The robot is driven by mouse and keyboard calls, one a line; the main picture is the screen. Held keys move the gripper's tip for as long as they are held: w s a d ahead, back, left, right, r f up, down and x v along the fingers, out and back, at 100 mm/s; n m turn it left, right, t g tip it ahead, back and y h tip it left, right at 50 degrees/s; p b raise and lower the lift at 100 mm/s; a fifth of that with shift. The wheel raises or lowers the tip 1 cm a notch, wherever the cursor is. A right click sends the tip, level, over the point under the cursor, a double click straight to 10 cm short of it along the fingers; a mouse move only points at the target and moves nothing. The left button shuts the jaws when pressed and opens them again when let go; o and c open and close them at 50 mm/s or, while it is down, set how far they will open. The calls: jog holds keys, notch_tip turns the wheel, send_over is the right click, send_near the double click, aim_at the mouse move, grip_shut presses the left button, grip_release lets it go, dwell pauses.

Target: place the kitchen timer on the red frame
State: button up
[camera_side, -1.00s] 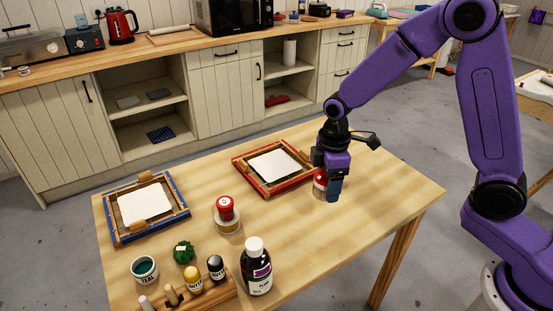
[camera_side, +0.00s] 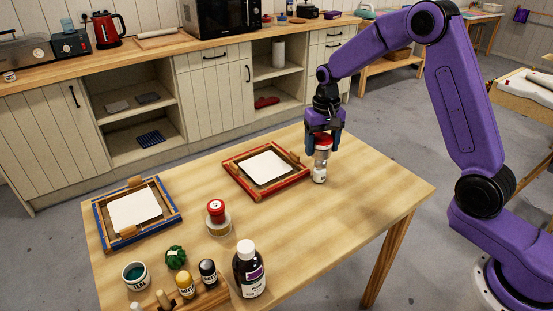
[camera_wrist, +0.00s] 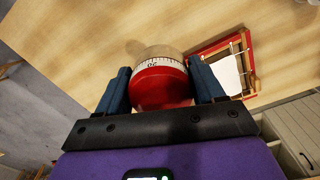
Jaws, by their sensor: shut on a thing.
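The kitchen timer (camera_side: 320,163) has a red top and a pale lower body. My gripper (camera_side: 323,142) points down and is shut on its red upper part. In the wrist view the timer (camera_wrist: 160,80) sits between the two blue fingers (camera_wrist: 160,88), showing a red dome and a white band with scale marks. It is upright; how far its base is from the table is hard to tell. The red frame (camera_side: 297,180) lies flat on the table just left of the timer, with a white sheet inside. It also shows at the upper right of the wrist view (camera_wrist: 245,50).
A blue frame (camera_side: 177,217) lies at the table's left. The table's right part is clear.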

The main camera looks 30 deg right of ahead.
jog(key=w+f, duration=0.3)
jog(key=w, duration=0.1)
jog(key=w+f, duration=0.3)
jog(key=w, duration=0.1)
jog(key=w+f, duration=0.3)
jog(key=w, duration=0.1)
jog(key=shift+w+a, duration=0.2)
jog(key=shift+w, duration=0.1)
jog(key=shift+w+f, duration=0.15)
jog(key=shift+f, duration=1.65)
jog(key=shift+f, duration=0.5)
jog(key=o, duration=1.2)
jog(key=shift+c, duration=0.2)
